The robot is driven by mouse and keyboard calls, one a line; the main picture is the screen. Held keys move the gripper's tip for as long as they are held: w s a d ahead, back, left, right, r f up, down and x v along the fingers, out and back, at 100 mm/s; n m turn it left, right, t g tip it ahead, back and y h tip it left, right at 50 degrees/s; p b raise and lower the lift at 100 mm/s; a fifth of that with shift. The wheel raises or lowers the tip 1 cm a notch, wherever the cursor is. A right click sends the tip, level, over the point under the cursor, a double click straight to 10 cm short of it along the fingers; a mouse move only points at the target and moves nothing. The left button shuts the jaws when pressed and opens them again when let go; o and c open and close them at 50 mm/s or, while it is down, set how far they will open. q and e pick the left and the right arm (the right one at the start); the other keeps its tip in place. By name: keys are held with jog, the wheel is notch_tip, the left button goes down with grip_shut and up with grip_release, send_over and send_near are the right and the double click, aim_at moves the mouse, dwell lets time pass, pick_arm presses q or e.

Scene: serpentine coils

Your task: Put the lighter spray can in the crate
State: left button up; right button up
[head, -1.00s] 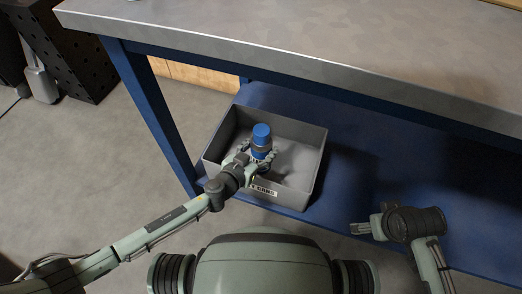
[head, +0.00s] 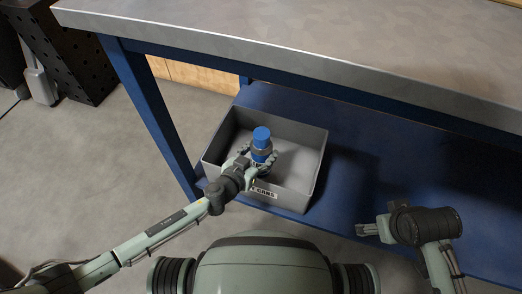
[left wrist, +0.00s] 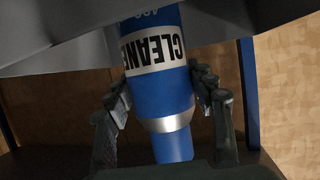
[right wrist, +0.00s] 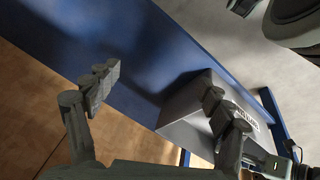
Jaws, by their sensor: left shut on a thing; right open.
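A blue spray can (head: 262,134) with a blue cap stands upright, or nearly so, over the inside of the grey crate (head: 316,165). In the left wrist view the can (left wrist: 160,85) shows a white band reading "CLEANER". My left gripper (head: 262,157) is shut on the can, one finger on each side. Whether the can's base touches the crate floor is hidden. My right gripper (head: 365,229) is open and empty, right of the crate. The crate also shows in the right wrist view (right wrist: 185,125), beyond the open fingers. No second can is in view.
The crate sits on the blue lower shelf (head: 400,175) of a workbench, at its left end beside a blue leg (head: 155,120). The grey bench top (head: 300,40) overhangs behind. The shelf right of the crate is clear.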

pick_arm(q)
jog(key=shift+f, duration=0.2)
jog(key=o, duration=1.3)
pick_arm(e)
jog(key=shift+s+d+r, duration=0.1)
jog(key=shift+s+r, duration=0.3)
jog(key=shift+r, duration=0.2)
jog(key=shift+w, duration=0.1)
